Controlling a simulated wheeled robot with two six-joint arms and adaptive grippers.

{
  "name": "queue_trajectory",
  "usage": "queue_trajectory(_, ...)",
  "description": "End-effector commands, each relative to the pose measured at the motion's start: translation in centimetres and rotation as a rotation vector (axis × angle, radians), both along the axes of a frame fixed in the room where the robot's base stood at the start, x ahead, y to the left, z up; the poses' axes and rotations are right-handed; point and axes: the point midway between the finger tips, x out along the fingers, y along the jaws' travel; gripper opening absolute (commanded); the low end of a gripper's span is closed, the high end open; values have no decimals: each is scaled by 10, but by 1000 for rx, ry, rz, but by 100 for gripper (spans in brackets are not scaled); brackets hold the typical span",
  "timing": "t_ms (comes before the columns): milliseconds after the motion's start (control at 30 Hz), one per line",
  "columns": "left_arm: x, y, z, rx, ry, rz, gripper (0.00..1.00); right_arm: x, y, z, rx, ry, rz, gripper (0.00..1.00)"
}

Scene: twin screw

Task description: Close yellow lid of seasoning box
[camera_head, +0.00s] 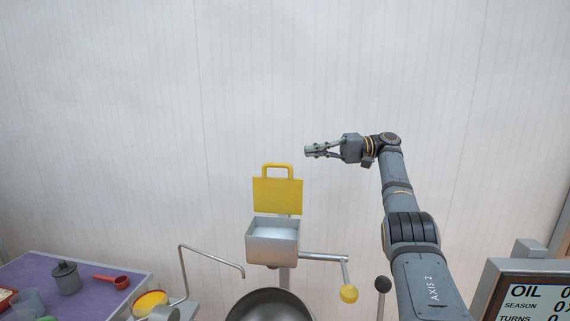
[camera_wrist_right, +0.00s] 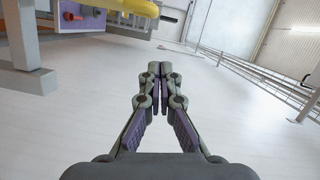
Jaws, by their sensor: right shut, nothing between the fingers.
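The yellow lid (camera_head: 277,195) of the seasoning box stands upright and open, with its loop handle at the top. The grey metal seasoning box (camera_head: 272,248) is below it, with pale contents showing inside. My right gripper (camera_head: 308,151) is shut and empty, above and to the right of the lid, apart from it, with its fingers pointing left. In the right wrist view the closed fingertips (camera_wrist_right: 159,68) have nothing between them, and a yellow part shows at the top. My left gripper is not in view.
A crank with a yellow knob (camera_head: 348,293) sticks out right of the box. A dark pan (camera_head: 268,306) is below, with a bent metal pipe (camera_head: 212,256) at its left. A display (camera_head: 533,297) stands at right.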

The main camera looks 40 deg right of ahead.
Motion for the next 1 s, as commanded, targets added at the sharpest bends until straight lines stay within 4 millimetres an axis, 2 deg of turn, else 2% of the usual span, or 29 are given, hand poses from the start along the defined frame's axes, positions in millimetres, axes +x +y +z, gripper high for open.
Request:
queue_trajectory(33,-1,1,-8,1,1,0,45,7,9,-8,-5,5,4,0)
queue_trajectory(133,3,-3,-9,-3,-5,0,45,20,27,-7,-4,5,5,0)
queue_trajectory(367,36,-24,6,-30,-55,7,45,49,66,-5,-1,5,3,0)
queue_trajectory(400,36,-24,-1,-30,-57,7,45,44,66,-11,-6,3,-4,0)
queue_trajectory(600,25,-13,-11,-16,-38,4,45,30,83,-14,-4,3,-3,0)
queue_trajectory(767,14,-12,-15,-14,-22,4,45,25,91,-14,-1,2,0,0)
queue_trajectory(1000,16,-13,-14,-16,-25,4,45,23,93,-12,1,0,1,0)
